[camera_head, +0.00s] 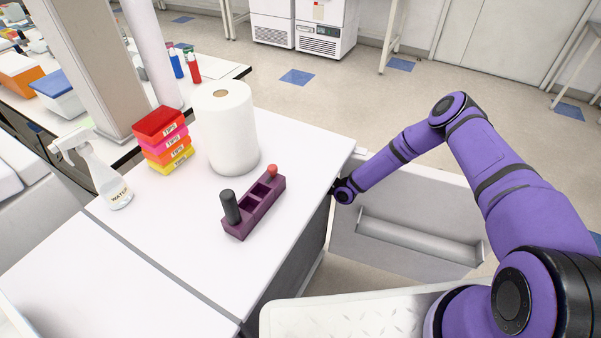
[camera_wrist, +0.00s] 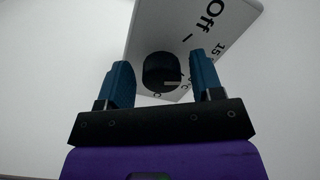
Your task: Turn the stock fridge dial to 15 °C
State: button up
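The dial (camera_wrist: 160,72) is a round black knob on a grey panel (camera_wrist: 166,28) in the wrist view. The panel carries "Off", "15" and other partly hidden marks. A pale line on the dial points to the right in the picture; I cannot tell its exact setting. My gripper (camera_wrist: 162,78) is open, with one blue finger on each side of the dial in the picture; contact is not clear. In the head view my gripper (camera_head: 343,190) is at the right side of the white bench, and the dial is hidden.
An open fridge door (camera_head: 350,238) with a shelf (camera_head: 415,238) stands right of the bench (camera_head: 140,255). The bench holds a purple rack (camera_head: 238,229), a paper roll (camera_head: 229,130), stacked tip boxes (camera_head: 165,140) and a spray bottle (camera_head: 105,175).

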jog(key=v, duration=1)
jog(key=shift+s+d, duration=0.25)
jog(key=shift+d, duration=0.1)
dwell(0.3)
